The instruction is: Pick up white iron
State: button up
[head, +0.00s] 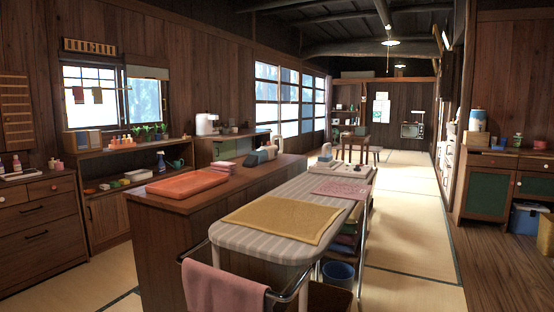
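A small white object (326,155) that looks like the white iron sits toward the far end of the striped ironing board (262,246). It is small in the view, so its handle and exact pose are hard to tell. A yellow cloth (283,219) lies on the near half of the board, and a pink patterned cloth (340,188) lies between it and the white object. My gripper is not in view.
A wooden counter (158,240) with an orange tray (187,184) stands left of the board. A pink towel (224,290) hangs on the board's near rail. A blue bucket (338,273) is beneath. Tatami floor (407,235) is clear to the right.

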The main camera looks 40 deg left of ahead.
aim_at(324, 160)
jog(key=u, duration=1.3)
